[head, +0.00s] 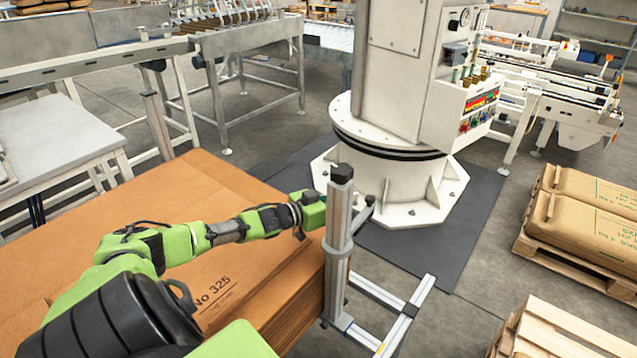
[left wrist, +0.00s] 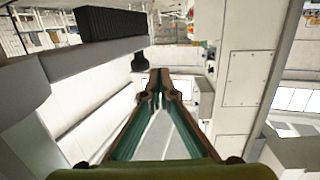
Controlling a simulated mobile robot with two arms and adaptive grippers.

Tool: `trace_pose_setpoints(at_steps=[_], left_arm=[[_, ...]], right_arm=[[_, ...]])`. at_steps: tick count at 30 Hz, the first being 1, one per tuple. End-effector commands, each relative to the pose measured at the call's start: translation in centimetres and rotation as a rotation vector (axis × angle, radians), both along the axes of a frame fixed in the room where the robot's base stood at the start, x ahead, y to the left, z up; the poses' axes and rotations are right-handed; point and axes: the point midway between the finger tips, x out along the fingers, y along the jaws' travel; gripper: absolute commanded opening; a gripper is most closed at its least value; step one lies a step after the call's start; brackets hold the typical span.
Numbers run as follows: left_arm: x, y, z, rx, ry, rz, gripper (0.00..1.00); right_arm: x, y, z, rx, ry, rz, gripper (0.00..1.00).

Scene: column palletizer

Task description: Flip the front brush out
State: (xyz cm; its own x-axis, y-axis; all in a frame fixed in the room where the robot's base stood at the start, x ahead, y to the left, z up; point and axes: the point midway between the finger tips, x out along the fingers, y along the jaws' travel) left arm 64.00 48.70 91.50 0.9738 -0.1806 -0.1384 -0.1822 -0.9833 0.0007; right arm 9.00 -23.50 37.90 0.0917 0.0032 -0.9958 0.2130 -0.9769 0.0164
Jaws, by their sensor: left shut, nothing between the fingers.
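A grey upright post (head: 339,235) with a black cap stands at the front right corner of the cardboard stack. A short grey arm (head: 360,213) with a dark end sticks out from its right side. In the left wrist view, a black ribbed block, which looks like the brush (left wrist: 112,23), sits along a grey bar (left wrist: 95,58) at the upper left. My left gripper (head: 314,208) is beside the post's left side; its tips are hard to make out there. In the left wrist view its fingers (left wrist: 158,88) are shut and empty, below and right of the bar.
The brown cardboard stack (head: 235,190) lies under my left arm. A white machine column (head: 400,120) stands behind the post on a dark mat. Brown sacks on a pallet (head: 590,215) are at the right. Grey floor rails (head: 400,320) run from the post's foot.

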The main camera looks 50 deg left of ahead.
Motion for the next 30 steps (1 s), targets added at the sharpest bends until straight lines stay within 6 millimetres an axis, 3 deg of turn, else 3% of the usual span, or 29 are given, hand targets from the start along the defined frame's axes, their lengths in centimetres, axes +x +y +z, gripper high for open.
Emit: trace_pose_setpoints(at_steps=[18,30], left_arm=[[-6.8,1.3,0.7,-0.001,0.004,0.0,0.0],[-8.1,1.5,1.2,0.0,0.0,-0.001,0.0]], right_arm=[[0.0,0.0,0.0,0.0,0.0,0.0,0.0],[0.0,0.0,0.0,0.0,0.0,0.0,0.0]])
